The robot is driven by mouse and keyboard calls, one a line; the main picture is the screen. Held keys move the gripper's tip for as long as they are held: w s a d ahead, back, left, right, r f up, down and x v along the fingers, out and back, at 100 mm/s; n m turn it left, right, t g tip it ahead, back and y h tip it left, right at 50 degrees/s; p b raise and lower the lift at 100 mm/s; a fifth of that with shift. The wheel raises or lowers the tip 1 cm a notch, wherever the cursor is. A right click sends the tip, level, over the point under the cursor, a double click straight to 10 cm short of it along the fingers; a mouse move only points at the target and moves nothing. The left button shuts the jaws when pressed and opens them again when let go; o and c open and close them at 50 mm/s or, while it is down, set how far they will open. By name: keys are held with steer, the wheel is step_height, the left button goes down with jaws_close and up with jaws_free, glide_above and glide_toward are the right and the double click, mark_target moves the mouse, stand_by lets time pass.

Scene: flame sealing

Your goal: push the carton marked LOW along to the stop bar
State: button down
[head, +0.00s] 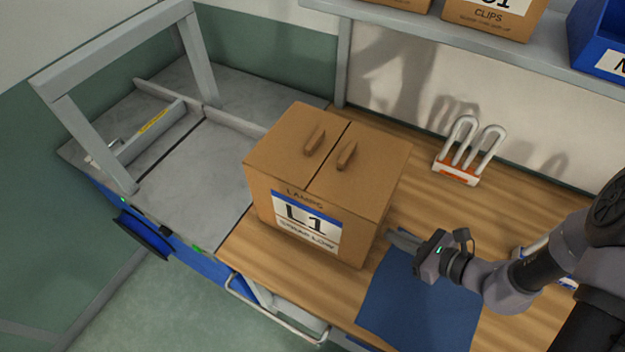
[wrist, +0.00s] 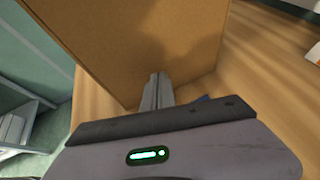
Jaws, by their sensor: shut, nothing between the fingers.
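The brown carton (head: 315,185) stands upright on the wooden bench, beside the grey machine bed to its left. Its front label reads L1 and STRAP LOW. Its right side fills the upper part of the wrist view (wrist: 130,45). My gripper (head: 393,236) is shut and empty, low at the carton's right side. In the wrist view its fingertips (wrist: 159,78) point at the carton wall; I cannot tell whether they touch it. A grey bar with a yellow label (head: 152,125) lies across the far left of the bed; it appears to be the stop bar.
A grey arch (head: 115,55) stands over the grey bed (head: 195,185), which is clear between carton and bar. A low rail (head: 230,122) runs along its back. A blue mat (head: 420,305) lies under my gripper. A white-pronged holder (head: 458,177) stands behind.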

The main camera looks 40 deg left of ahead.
steer(key=shift+s+a+b, duration=0.4)
steer(key=shift+s+a, duration=0.05)
steer(key=shift+a, duration=1.8)
steer(key=shift+s+a+b, duration=0.45)
steer(key=shift+a, duration=1.75)
steer(key=shift+s+a+b, duration=0.4)
steer(key=shift+s+a, duration=0.05)
steer(key=shift+a, duration=1.8)
steer(key=shift+s+a+b, duration=0.2)
steer(key=shift+s+a, duration=0.35)
steer(key=shift+a, duration=2.25)
steer(key=shift+s+a+b, duration=0.2)
steer(key=shift+s+a, duration=0.4)
steer(key=shift+a, duration=2.25)
steer(key=shift+s+a+b, duration=0.2)
steer(key=shift+s+a, duration=0.35)
steer(key=shift+a, duration=2.25)
steer(key=d, duration=0.3)
steer(key=w+d, duration=0.1)
steer(key=d, duration=0.2)
steer(key=shift+w+b, duration=0.2)
steer(key=shift+b, duration=0.15)
